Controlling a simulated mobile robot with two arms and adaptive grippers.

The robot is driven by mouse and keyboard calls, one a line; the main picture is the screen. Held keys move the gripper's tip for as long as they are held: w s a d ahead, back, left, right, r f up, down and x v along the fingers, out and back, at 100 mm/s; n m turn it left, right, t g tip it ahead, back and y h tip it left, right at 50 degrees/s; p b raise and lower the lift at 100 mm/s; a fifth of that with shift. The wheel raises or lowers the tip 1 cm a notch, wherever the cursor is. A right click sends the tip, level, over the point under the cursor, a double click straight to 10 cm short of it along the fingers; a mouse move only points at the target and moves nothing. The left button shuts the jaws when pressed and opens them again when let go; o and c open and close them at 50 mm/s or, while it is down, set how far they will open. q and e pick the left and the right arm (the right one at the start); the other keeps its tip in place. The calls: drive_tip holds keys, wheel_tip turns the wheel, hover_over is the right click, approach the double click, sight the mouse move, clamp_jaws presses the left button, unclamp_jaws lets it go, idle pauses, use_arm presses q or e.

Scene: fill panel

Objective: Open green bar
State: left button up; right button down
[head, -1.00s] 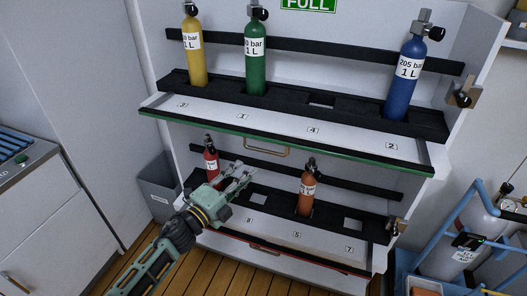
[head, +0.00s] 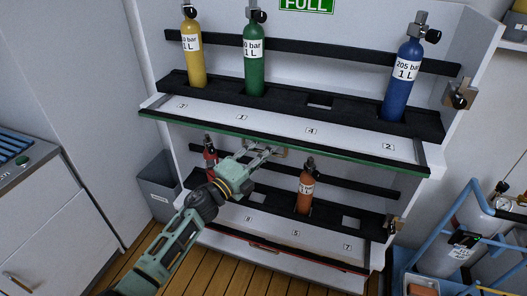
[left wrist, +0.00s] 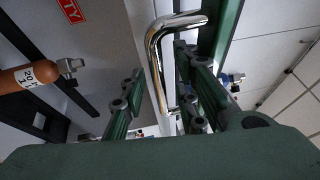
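The green bar (head: 360,162) runs along the front edge of the upper shelf. It lies down along that edge, with a metal handle (head: 284,153) at its middle. In the left wrist view the green bar (left wrist: 226,35) and the shiny bent handle (left wrist: 155,55) are close. My left gripper (head: 268,151) is at the handle, just below the bar. Its fingers (left wrist: 160,95) are apart, with the handle between them; I cannot tell whether they touch it. My right gripper is not in view.
Yellow (head: 193,60), green (head: 254,60) and blue (head: 404,85) cylinders stand on the upper shelf. A red (head: 211,160) and an orange cylinder (head: 305,190) stand on the lower shelf near my left arm. A grey bin (head: 158,185) stands at left, a blue cart (head: 455,235) at right.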

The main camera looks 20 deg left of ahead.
sight(263, 142)
use_arm(q)
drive_tip(key=shift+c, duration=0.3)
clamp_jaws()
wheel_tip(263, 142, up, 3)
drive_tip(key=g+p, duration=0.1)
drive_tip(key=p, duration=0.6)
drive_tip(key=shift+s+y, duration=0.15)
drive_tip(key=shift+y, duration=0.25)
drive_tip(key=shift+r+p, duration=0.45)
drive_tip(key=shift+p, duration=0.15)
drive_tip(key=shift+o, duration=0.3)
unclamp_jaws()
drive_tip(key=shift+s+a, duration=0.1)
